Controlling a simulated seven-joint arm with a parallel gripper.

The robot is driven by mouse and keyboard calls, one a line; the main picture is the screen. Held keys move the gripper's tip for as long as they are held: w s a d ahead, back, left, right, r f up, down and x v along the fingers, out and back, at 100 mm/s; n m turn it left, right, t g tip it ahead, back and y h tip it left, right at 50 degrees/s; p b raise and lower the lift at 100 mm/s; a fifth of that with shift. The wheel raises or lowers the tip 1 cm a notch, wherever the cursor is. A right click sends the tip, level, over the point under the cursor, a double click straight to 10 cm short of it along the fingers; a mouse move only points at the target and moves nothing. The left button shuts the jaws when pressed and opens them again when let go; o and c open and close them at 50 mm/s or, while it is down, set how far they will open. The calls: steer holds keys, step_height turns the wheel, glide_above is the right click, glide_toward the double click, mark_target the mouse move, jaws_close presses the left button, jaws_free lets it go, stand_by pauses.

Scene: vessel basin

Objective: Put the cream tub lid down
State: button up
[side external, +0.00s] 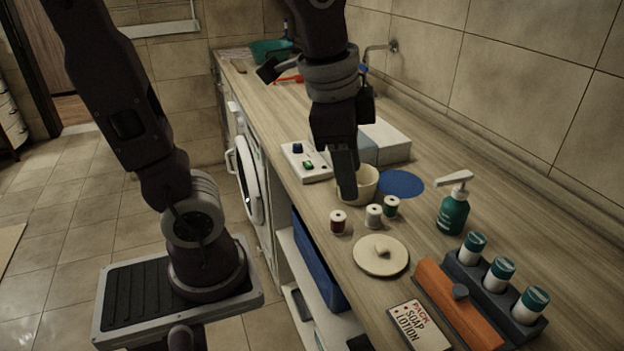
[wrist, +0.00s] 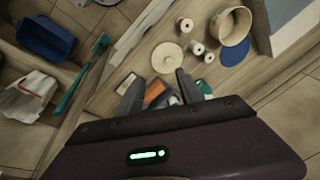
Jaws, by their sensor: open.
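The cream tub lid (side external: 381,256) lies flat on the wooden counter, its small knob facing up. It also shows in the wrist view (wrist: 166,57), beyond my fingertips and apart from them. The cream tub (side external: 365,186) stands uncovered behind the lid, partly hidden by my gripper in the side view; its open mouth shows in the wrist view (wrist: 231,25). My gripper (side external: 347,194) points down and overlaps the tub's left part in the side view. In the wrist view my gripper (wrist: 157,81) has its fingers apart with nothing held between them.
Several thread spools (side external: 373,216) stand between tub and lid. A blue disc (side external: 401,184) lies right of the tub. A green pump bottle (side external: 453,207), a rack of bottles (side external: 495,280) and a soap lotion card (side external: 418,327) occupy the right and front. Switch box (side external: 308,162) stands behind.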

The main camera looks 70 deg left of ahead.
steer(key=s+n+t, duration=0.2)
steer(key=s+n, duration=0.4)
steer(key=s, duration=0.1)
steer(key=shift+s+d+t+h, duration=0.15)
steer(key=shift+s+t+h, duration=0.1)
steer(key=shift+t+h, duration=0.05)
